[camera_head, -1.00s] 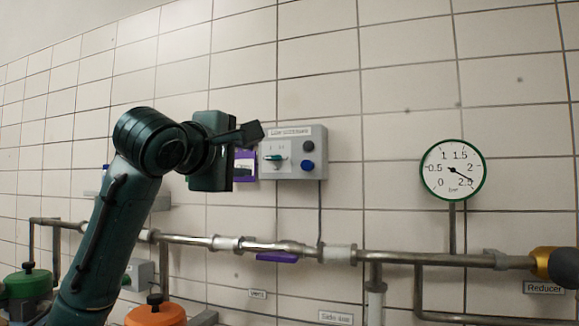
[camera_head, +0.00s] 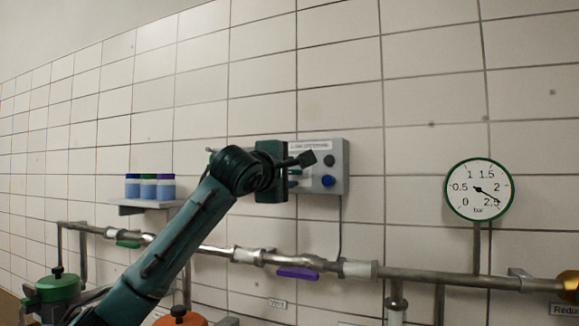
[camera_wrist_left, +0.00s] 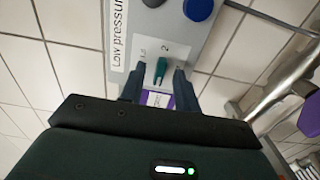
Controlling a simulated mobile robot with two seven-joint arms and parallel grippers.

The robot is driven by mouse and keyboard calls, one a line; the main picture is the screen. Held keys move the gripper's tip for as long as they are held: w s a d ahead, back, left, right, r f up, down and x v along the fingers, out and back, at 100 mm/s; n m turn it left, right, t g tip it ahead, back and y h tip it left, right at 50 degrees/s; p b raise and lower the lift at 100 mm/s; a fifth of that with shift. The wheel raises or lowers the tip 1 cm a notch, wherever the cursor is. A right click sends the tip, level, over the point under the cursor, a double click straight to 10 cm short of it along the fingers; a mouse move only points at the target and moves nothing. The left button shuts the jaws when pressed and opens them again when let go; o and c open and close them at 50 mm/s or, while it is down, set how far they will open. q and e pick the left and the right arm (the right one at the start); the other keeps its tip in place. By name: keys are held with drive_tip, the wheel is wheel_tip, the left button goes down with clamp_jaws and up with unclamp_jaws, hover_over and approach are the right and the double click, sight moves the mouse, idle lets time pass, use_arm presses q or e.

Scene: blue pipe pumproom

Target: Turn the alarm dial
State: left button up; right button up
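The alarm box is a grey wall panel (camera_head: 339,170) labelled low pressure. It carries a dark knob (camera_head: 330,160) and a blue knob (camera_head: 328,181). The alarm dial, a small teal handle (camera_wrist_left: 160,70), sits on a white plate with marks and a 2 in the left wrist view, a purple label below it. My left gripper (camera_wrist_left: 158,86) is open, one dark finger on either side of the dial. Whether a finger touches the dial I cannot tell. In the head view the left gripper (camera_head: 300,168) covers the panel's left part and mostly hides the dial. The right gripper is not in view.
A steel pipe (camera_head: 430,277) with a purple lever (camera_head: 297,272) runs along the wall below the box. A round gauge (camera_head: 479,189) hangs to the right. A shelf (camera_head: 150,204) with jars is at left. The tiled wall above is clear.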

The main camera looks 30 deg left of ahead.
use_arm(q)
drive_tip(key=shift+c, duration=0.5)
clamp_jaws()
